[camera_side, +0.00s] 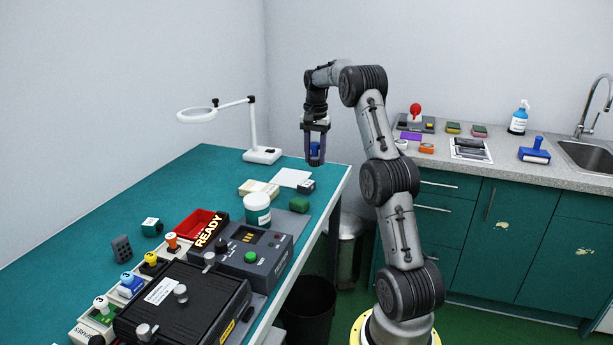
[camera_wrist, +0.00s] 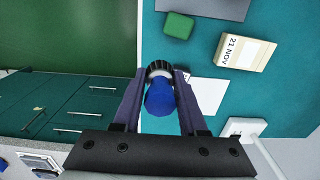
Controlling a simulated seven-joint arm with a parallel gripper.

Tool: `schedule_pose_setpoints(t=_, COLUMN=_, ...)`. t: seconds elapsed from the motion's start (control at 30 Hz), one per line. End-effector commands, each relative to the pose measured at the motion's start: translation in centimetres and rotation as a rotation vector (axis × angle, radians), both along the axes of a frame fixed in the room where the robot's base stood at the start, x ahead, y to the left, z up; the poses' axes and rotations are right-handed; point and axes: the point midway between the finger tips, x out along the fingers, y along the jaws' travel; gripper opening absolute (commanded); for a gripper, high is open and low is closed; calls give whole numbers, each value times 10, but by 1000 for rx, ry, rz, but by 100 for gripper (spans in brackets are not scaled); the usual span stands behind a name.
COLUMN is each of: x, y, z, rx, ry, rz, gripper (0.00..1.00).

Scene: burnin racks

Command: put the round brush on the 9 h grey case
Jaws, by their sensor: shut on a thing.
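My gripper (camera_side: 315,162) is above the far right end of the teal bench, pointing down. It is shut on a blue-handled thing (camera_side: 315,149), which looks like the round brush. In the wrist view the brush (camera_wrist: 160,98) sits between the fingers (camera_wrist: 160,74), with a dark, ribbed round end. No 9 h mark is readable, so I cannot tell if this is the named case.
A cream block (camera_wrist: 243,52) marked 21 NOV, a green block (camera_side: 299,205) and a white tub (camera_side: 257,208) stand nearby. A magnifier lamp (camera_side: 262,155) stands behind. Black equipment (camera_side: 185,305) and a red bin (camera_side: 200,222) fill the near end.

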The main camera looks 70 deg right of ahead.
Motion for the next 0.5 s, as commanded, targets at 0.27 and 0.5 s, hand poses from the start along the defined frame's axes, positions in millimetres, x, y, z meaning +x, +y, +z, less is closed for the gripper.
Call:
schedule_pose_setpoints(t=0.27, x=28, y=-38, z=-28, rx=1, ry=1, rz=1, gripper=0)
schedule_pose_setpoints(t=0.5, x=45, y=-61, z=-62, rx=0, ry=0, rz=1, gripper=0)
